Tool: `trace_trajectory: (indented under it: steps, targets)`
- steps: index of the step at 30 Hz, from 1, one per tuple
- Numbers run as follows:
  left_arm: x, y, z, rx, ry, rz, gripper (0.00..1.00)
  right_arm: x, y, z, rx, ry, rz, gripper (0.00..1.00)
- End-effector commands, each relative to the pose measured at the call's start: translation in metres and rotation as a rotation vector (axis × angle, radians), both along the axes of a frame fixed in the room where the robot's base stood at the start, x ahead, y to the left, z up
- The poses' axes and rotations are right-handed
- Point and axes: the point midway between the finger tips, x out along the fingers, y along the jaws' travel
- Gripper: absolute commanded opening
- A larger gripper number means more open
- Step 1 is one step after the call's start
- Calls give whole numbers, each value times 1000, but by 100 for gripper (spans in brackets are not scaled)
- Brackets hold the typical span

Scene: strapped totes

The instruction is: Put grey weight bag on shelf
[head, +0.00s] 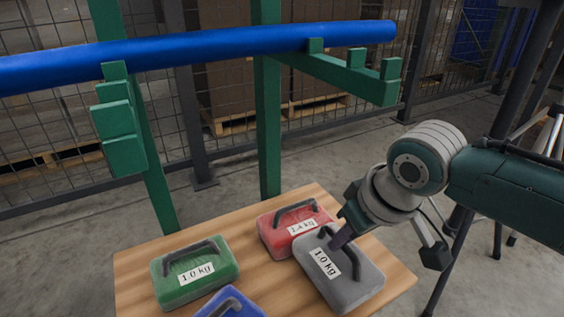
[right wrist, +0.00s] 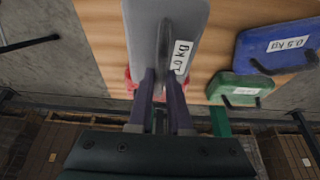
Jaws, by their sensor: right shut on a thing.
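The grey weight bag (head: 345,288), labelled 1.0 kg, is at the right front of the wooden board (head: 140,262). My right gripper (head: 341,238) comes in from the right and is shut on the bag's dark handle. In the right wrist view the grey bag (right wrist: 140,25) lies between and beyond the two fingers (right wrist: 163,88), with the board behind it. I cannot tell whether the bag touches the board or hangs just above it. No separate shelf is clear apart from this board. My left gripper is not in view.
A red 1.4 kg bag (head: 275,232) is close behind the grey one. A green 1.0 kg bag (head: 180,290) and a blue bag (head: 240,309) are to its left. A green rack (head: 268,130) carrying a blue bar (head: 200,48) stands behind the board.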

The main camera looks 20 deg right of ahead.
Motion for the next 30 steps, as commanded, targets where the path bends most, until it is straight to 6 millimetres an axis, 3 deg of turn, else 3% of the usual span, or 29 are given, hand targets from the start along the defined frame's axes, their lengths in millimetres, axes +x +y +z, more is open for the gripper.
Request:
trace_trajectory:
  steps: [1,8,21,22,30]
  targets:
    - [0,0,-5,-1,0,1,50,7,1,1,2,-10,0,0]
    - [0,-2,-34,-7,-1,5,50,5,0,-34,0,-7,1,0]
    - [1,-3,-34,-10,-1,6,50,5,0,-36,0,-7,1,0]
    - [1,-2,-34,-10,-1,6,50,3,0,-38,0,-1,1,20]
    - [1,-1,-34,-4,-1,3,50,3,0,-37,0,-1,1,47]
